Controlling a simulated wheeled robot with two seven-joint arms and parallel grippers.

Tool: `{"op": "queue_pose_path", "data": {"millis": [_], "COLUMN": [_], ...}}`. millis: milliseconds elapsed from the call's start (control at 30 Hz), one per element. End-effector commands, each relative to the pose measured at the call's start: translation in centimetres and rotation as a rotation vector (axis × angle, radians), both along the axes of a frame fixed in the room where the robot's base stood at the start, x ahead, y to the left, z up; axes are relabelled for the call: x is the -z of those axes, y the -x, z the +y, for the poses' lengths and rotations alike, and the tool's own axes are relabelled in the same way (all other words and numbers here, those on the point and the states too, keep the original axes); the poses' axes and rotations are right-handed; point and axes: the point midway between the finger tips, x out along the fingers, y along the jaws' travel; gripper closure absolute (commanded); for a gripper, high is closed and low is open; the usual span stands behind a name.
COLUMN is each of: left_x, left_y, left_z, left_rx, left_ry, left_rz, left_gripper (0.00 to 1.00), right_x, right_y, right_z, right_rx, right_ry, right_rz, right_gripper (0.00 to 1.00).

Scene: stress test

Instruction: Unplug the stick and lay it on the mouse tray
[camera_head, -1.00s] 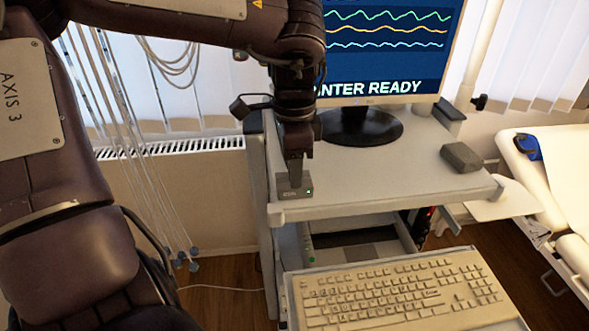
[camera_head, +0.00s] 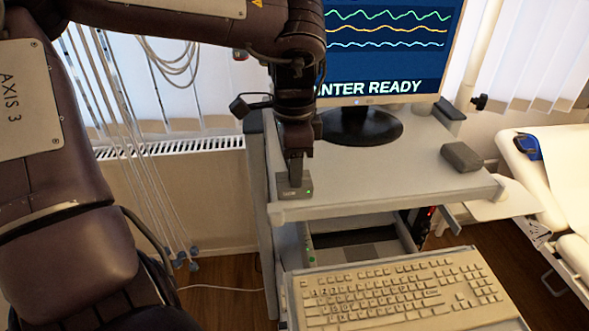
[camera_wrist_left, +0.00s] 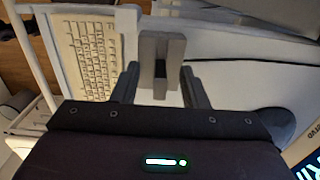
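A small grey box (camera_head: 297,190) with a green light stands on the front left corner of the cart's top shelf. My left gripper (camera_head: 295,172) points down right over it and hides part of it in the head view. In the left wrist view, the grey block (camera_wrist_left: 148,48) lies ahead of the fingers, with a short grey piece, apparently the stick (camera_wrist_left: 160,88), between them. The left fingers (camera_wrist_left: 160,88) stand apart, with gaps on both sides of that piece. The mouse tray, a pale plate (camera_head: 505,205), sticks out at the cart's right side. My right gripper is not in view.
A monitor (camera_head: 390,50) stands at the back of the shelf (camera_head: 400,180). A dark grey block (camera_head: 461,157) lies near its right edge. A keyboard (camera_head: 395,290) sits lower in front. A padded couch (camera_head: 570,200) is at right. The shelf's middle is clear.

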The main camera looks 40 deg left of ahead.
Motion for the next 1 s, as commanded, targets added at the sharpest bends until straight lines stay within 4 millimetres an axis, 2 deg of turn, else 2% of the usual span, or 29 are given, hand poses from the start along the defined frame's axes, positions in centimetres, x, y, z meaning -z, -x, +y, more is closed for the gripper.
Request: {"op": "queue_pose_path", "data": {"millis": [400,700,1000], "left_x": [0.00,0.00,-0.03], "left_y": [-0.01,0.00,0.00], "left_z": [-0.01,0.00,0.00], "left_rx": [0.000,0.000,0.000], "left_ry": [0.000,0.000,0.000], "left_rz": [0.000,0.000,0.000], "left_gripper": [0.61,1.00,1.00], "right_x": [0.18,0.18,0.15], "right_y": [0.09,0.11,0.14], "right_z": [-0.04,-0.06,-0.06], "right_rx": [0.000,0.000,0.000], "right_ry": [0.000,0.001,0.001], "right_rz": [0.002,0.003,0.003], "right_gripper": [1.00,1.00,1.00]}}
